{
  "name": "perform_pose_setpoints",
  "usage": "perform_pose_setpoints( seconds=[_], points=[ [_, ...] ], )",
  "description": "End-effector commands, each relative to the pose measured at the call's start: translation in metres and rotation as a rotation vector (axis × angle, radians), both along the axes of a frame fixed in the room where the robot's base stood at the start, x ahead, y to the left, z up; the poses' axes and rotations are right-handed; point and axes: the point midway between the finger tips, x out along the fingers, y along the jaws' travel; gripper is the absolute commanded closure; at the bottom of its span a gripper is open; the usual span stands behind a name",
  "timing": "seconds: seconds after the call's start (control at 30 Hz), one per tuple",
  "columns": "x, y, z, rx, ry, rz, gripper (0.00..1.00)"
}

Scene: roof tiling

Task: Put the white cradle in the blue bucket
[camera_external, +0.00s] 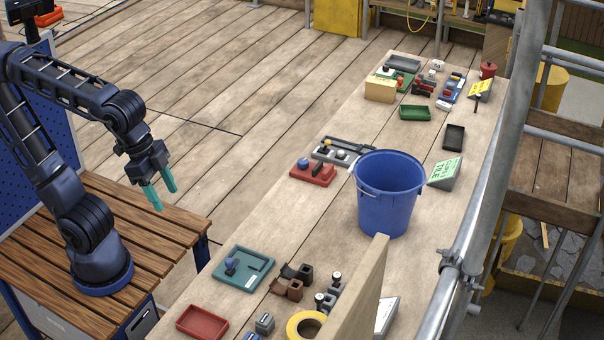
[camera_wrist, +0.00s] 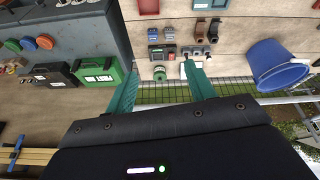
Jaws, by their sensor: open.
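The blue bucket (camera_external: 386,205) stands upright on the long plank table, right of the middle; its inside is mostly hidden. It also shows at the right of the wrist view (camera_wrist: 278,66). I cannot surely make out the white cradle. A small white piece (camera_external: 443,106) lies among the far parts, too small to tell. Brown cradle-like pieces (camera_external: 291,283) lie on the near part of the table and also show in the wrist view (camera_wrist: 206,30). My gripper (camera_external: 165,198) is open and empty, in the air left of the table; its teal fingers also show in the wrist view (camera_wrist: 161,67).
An upright board (camera_external: 363,290) hides part of the near table. A yellow ring (camera_external: 294,328), a red tray (camera_external: 202,321) and a teal tray (camera_external: 257,265) lie near it. A tilted sign (camera_external: 445,172) stands right of the bucket. Metal scaffold pipes (camera_external: 480,190) run along the right edge.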

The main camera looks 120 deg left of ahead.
Motion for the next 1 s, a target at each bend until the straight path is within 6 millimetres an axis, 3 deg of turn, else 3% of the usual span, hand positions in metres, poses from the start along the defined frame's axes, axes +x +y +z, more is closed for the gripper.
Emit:
perform_pose_setpoints(
  seconds=[0.1,0.33,1.0],
  points=[
    [-0.032,-0.014,-0.016,0.021,-0.022,-0.077,0.46],
    [-0.065,-0.026,-0.037,0.047,-0.043,-0.16,0.46],
    [-0.07,-0.028,-0.041,0.051,-0.045,-0.174,0.46]
  ],
)
